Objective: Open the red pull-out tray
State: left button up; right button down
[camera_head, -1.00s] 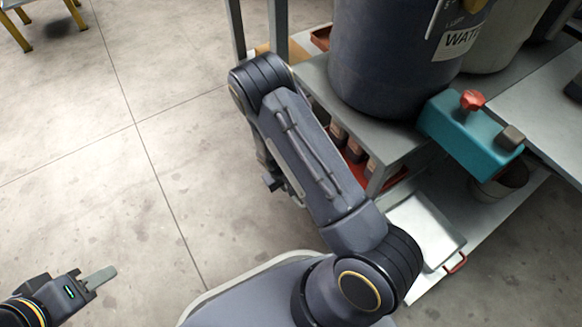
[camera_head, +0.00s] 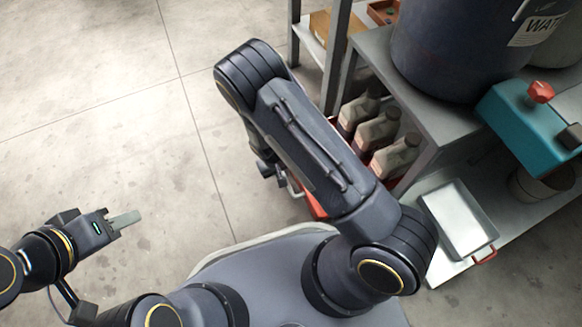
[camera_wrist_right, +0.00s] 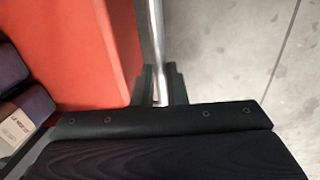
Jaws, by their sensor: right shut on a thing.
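The red pull-out tray (camera_head: 313,203) sticks out from under the grey shelf unit in the head view. Several brown-grey bottles (camera_head: 379,129) stand in it, in view beside the shelf edge. My right arm covers much of the tray. In the right wrist view, the tray's red surface (camera_wrist_right: 85,45) is at the left, with a metal bar handle (camera_wrist_right: 155,40) along its edge. My right gripper (camera_wrist_right: 158,88) is shut on this handle. In the head view, my left gripper (camera_head: 126,219) is over open floor at the left, away from the tray; its finger gap cannot be made out.
A large dark blue barrel (camera_head: 455,50) and a teal box with a red knob (camera_head: 525,125) are on top of the shelf unit. A metal pan (camera_head: 457,222) with a red handle lies on the lower shelf. The floor at the left (camera_head: 120,120) is clear.

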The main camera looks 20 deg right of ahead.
jog(key=shift+s+a, duration=0.1)
jog(key=shift+a, duration=0.5)
jog(key=c, duration=1.5)
grip_release()
jog(key=shift+o, duration=0.2)
notch_tip(320, 180, up, 8)
jog(key=a+p, duration=0.1)
jog(key=p, duration=0.2)
jog(key=shift+a+f, duration=0.2)
